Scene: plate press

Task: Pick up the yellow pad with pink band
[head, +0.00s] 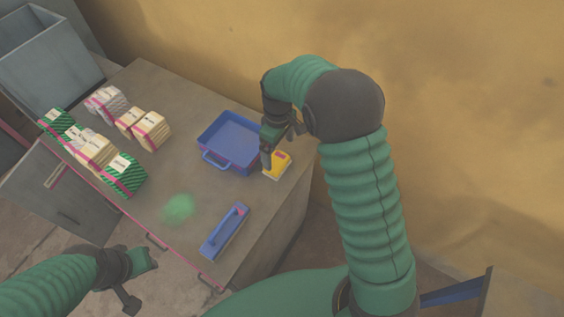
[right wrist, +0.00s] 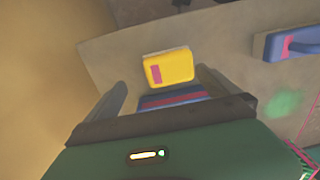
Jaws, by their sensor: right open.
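The yellow pad with a pink band (head: 277,165) lies on the table close to its right edge, beside the blue tray. In the right wrist view the yellow pad (right wrist: 168,68) lies flat just beyond the fingertips, roughly centred between them, with the pink band on its left part. My right gripper (head: 270,155) is open and empty, right by the pad, and partly hides it in the head view. My left gripper (head: 140,280) is off the table's near left side; whether its jaws are open is unclear.
A blue tray (head: 207,158) stands left of the pad. A blue tool with a handle (head: 224,232) lies near the front edge, and a green patch (head: 179,208) marks the table. Several banded bundles (head: 124,174) stand at the left. A wall (head: 200,50) rises behind the table.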

